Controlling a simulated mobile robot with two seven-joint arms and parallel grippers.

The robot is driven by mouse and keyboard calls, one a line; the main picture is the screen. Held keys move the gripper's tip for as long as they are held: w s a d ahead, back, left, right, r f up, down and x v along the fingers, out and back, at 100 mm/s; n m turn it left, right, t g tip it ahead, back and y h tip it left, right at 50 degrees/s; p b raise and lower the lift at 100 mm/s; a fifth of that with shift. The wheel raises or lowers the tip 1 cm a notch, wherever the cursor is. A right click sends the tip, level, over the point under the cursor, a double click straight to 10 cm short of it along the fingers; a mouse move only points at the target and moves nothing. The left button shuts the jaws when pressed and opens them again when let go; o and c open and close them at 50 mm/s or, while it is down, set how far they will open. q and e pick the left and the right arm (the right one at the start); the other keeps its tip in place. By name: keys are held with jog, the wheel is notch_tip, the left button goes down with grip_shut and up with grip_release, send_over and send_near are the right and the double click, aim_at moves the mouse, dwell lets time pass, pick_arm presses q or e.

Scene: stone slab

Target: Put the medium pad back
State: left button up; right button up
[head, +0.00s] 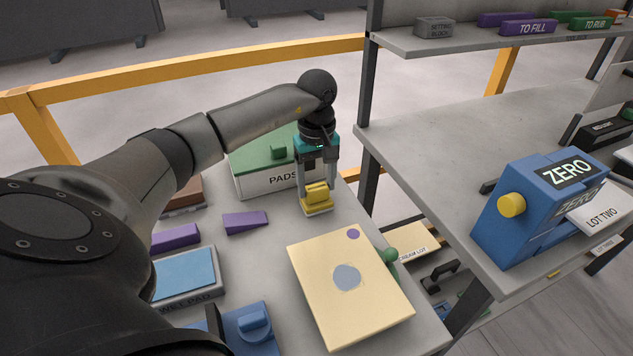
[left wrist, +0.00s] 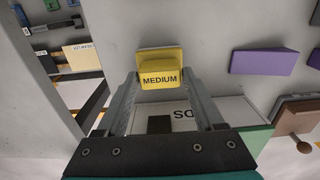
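The medium pad (head: 317,194) is a small yellow block with a pale underside. Its label MEDIUM reads in the left wrist view (left wrist: 159,79). My left gripper (head: 318,184) points down from above, with one finger against each side of the yellow grip. I cannot tell whether the pad touches the table or hangs just above it. The white box marked PADS (head: 268,182), with a green top and green block on it, stands directly behind and left of the pad. It shows upside down in the left wrist view (left wrist: 215,110). My right gripper is not in view.
A cream slab (head: 315,290) with a grey patch and purple dot lies in front of the pad. Purple wedges (head: 245,222), a blue wet pad (head: 185,273) and a blue block (head: 250,325) lie left. A blue ZERO device (head: 530,215) stands on the right bench.

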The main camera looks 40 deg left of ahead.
aim_at(317, 187)
pick_arm(q)
jog(key=o, duration=0.4)
jog(key=shift+c, duration=0.2)
jog(key=shift+r, duration=0.1)
jog(key=shift+r, duration=0.35)
notch_tip(317, 187, up, 12)
jog(key=p, duration=0.2)
jog(key=shift+f, duration=0.25)
